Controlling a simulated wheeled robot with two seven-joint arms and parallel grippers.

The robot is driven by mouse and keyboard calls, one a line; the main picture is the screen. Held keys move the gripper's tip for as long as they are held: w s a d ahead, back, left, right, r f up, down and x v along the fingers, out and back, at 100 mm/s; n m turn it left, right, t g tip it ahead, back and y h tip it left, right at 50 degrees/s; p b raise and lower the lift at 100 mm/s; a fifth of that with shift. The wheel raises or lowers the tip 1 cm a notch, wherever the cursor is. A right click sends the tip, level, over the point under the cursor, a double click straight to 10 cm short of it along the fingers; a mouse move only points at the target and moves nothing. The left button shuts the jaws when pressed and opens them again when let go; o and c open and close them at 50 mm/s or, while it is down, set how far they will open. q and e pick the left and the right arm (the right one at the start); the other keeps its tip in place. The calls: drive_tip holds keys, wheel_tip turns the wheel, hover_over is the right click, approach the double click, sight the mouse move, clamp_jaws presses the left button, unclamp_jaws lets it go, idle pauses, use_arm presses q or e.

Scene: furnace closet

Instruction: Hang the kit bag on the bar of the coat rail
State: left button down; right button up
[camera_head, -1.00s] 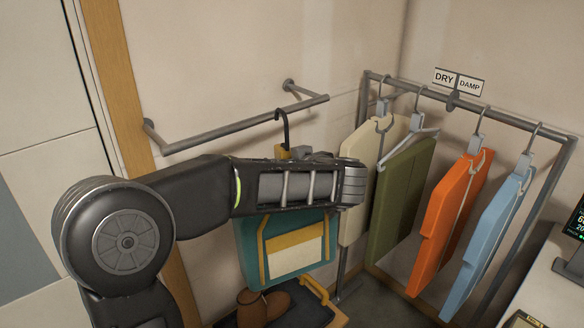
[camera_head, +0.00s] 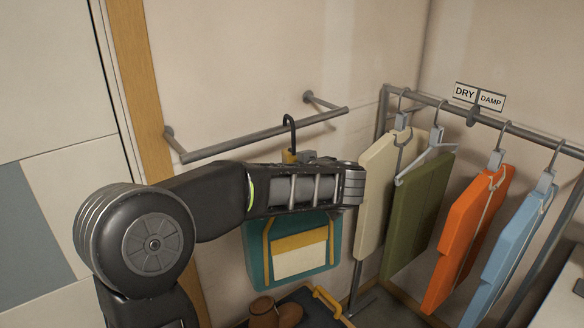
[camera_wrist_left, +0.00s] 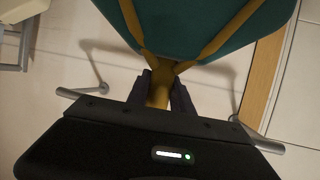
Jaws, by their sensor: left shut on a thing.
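The kit bag (camera_head: 300,262) is teal with yellow straps and a cream pocket. It hangs below my left arm in the head view, and part of it shows in the wrist view (camera_wrist_left: 205,25). My left gripper (camera_wrist_left: 161,92) is shut on the bag's yellow top strap; my arm hides the fingers in the head view. A dark hook (camera_head: 289,122) rises above the bag. The grey coat rail bar (camera_head: 235,142) is fixed to the wall. The hook's top shows above the bar's line; I cannot tell whether it touches. My right gripper is out of view.
A rack (camera_head: 428,100) to the right holds several hanging garments, with DRY and DAMP signs (camera_head: 478,96). Brown boots (camera_head: 276,313) and a dark tray with a yellow handle (camera_head: 327,300) lie below the bag. The bar looks bare on both sides of the hook.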

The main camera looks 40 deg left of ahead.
sight(282, 159)
use_arm(q)
drive_tip(key=shift+a, duration=0.1)
drive_tip(key=shift+w+a, duration=0.15)
drive_tip(key=shift+a, duration=0.2)
drive_tip(key=shift+a+r, duration=0.1)
drive_tip(key=shift+a, duration=0.1)
drive_tip(key=shift+w+a, duration=0.25)
drive_tip(key=shift+a, duration=0.5)
idle(0.5)
drive_tip(key=shift+w+a, duration=0.25)
drive_tip(key=shift+a, duration=0.6)
drive_tip(key=shift+a+f, duration=0.1)
drive_tip(key=shift+f, duration=1.55)
idle(1.3)
